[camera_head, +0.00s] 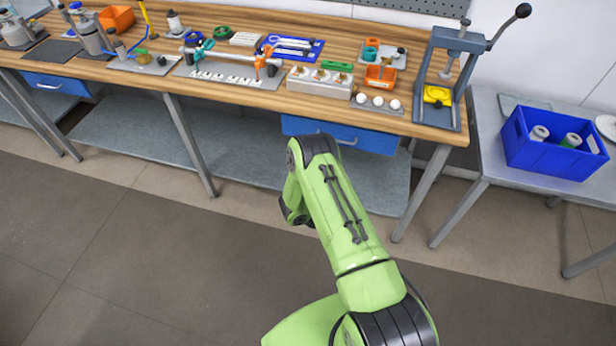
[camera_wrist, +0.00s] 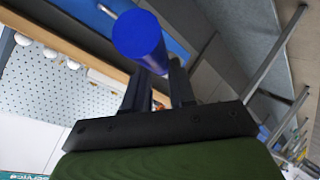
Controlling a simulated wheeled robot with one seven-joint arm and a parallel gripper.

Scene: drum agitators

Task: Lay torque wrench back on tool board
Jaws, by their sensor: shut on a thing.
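My gripper (camera_wrist: 161,80) is shut on a blue cylinder (camera_wrist: 138,36), seen nearly end-on in the wrist view. It looks like the handle of the torque wrench; the rest of it is hidden. The gripper is in front of the bench, below the top, with a blue drawer behind it. In the head view, my green arm hides most of the gripper and the held thing. A blue board (camera_head: 318,45) with pale tools on it lies towards the back of the wooden bench top; it looks like the tool board.
The wooden bench (camera_head: 225,40) is crowded. A white block (camera_head: 318,84) and a tray with white balls (camera_head: 378,102) stand near its front edge. A lever press (camera_head: 443,80) stands at its right end. A blue crate (camera_head: 555,145) is on a side table. The floor in front is clear.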

